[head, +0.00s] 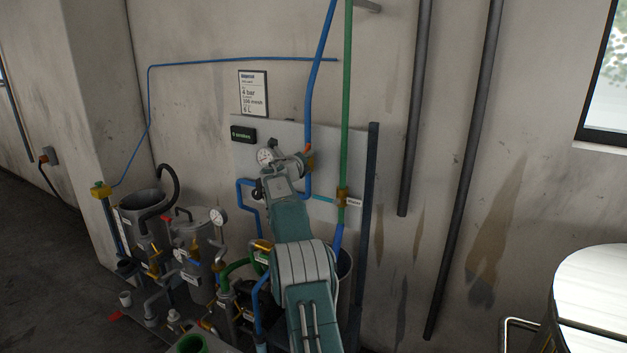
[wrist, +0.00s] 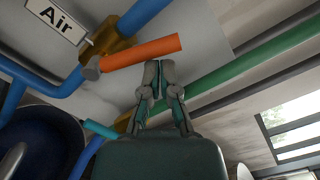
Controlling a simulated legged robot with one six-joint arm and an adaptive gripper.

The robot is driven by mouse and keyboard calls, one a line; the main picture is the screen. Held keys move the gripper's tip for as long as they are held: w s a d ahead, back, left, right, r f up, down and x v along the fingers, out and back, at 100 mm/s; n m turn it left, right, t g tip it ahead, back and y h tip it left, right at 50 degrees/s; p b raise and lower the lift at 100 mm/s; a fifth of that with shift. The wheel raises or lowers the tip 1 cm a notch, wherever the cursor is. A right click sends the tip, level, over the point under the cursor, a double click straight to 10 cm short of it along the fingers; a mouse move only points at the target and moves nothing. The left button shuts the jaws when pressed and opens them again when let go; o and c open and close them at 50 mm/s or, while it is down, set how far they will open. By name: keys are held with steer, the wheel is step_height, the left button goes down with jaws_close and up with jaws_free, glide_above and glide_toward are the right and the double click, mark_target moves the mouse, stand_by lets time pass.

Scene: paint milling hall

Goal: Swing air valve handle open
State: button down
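The air valve has a brass body (wrist: 110,46) on a blue pipe (wrist: 146,12), beside a white sign reading "Air" (wrist: 57,20). Its orange handle (wrist: 143,52) sticks out to the right, at an angle to the pipe. My gripper (wrist: 158,66) has its fingertips close together with only a narrow gap. The tips are just below the handle's outer half in the wrist view; nothing shows between them, and I cannot tell whether they touch it. In the head view the handle (head: 308,149) shows small beyond my arm, and my gripper is hard to make out there.
A green pipe (head: 346,100) runs down the wall right of the valve, with a dark post (head: 368,220) beyond it. A round gauge (head: 265,156) is left of the valve. Pots, pipes and fittings crowd the lower left. A pale round-topped drum (head: 600,285) stands at right.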

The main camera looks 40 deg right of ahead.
steer(key=shift+w+a+r, duration=0.25)
steer(key=shift+w+r, duration=0.25)
steer(key=shift+w, duration=0.45)
stand_by(0.3)
